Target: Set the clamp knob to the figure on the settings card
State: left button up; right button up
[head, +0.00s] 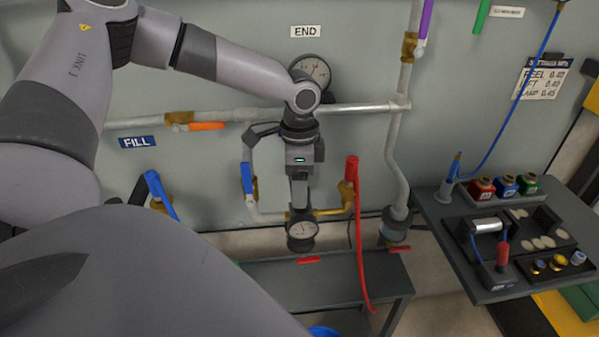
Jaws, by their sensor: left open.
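The settings card (540,82) hangs on the wall at the upper right. A blue hose crosses it; its lines seem to read REEL 0.40, LIFT 0.40 and, partly covered, CLAMP 0.45. My left gripper (299,200) points down at the middle of the pipework, directly above a small round gauge (302,230). It is open, but the gap between its fingers is hard to see. I cannot make out a knob marked clamp; the gripper hides the fitting behind it. My right gripper is not in view.
Beside the gripper are a blue-handled valve (247,178) and a red upright handle (351,170) with a red hose. A larger gauge (312,72) sits under the END sign (305,31). A dark side table (440,225) at right holds coloured units, trays and small parts.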

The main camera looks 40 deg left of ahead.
pick_arm(q)
jog(key=shift+w+a+r, duration=0.1)
jog(key=shift+r, duration=3.5)
jog(key=shift+f, duration=0.1)
